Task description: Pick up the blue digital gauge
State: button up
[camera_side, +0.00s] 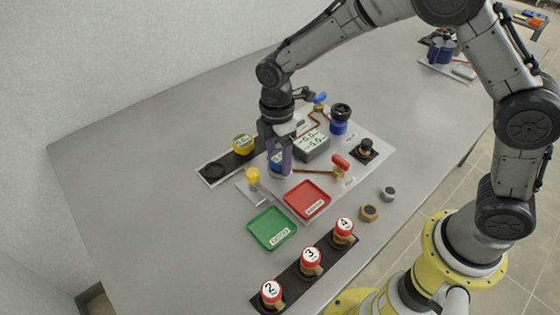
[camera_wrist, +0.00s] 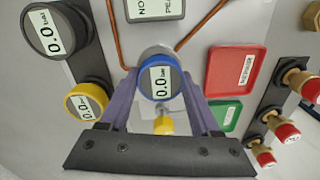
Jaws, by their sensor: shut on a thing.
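The blue digital gauge (camera_wrist: 160,78) has a blue rim and a white display reading 0.0 bar. In the wrist view it sits between the two purple fingers of my gripper (camera_wrist: 162,88), which are shut on its sides. In the side view my gripper (camera_side: 280,160) points down over the metal plate, left of the grey display box. Only a sliver of the blue gauge (camera_side: 276,158) shows there between the fingers. Its lower end is hidden, so I cannot tell if it still touches its fitting.
A yellow gauge (camera_side: 243,144) stands on a black strip to the left. The display box (camera_side: 312,146) and a red-handled valve (camera_side: 340,162) are close on the right. A red tray (camera_side: 307,200), a green tray (camera_side: 271,228) and several red-capped fittings (camera_side: 311,257) lie in front.

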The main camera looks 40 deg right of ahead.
grip_shut()
jog(key=shift+r, duration=0.15)
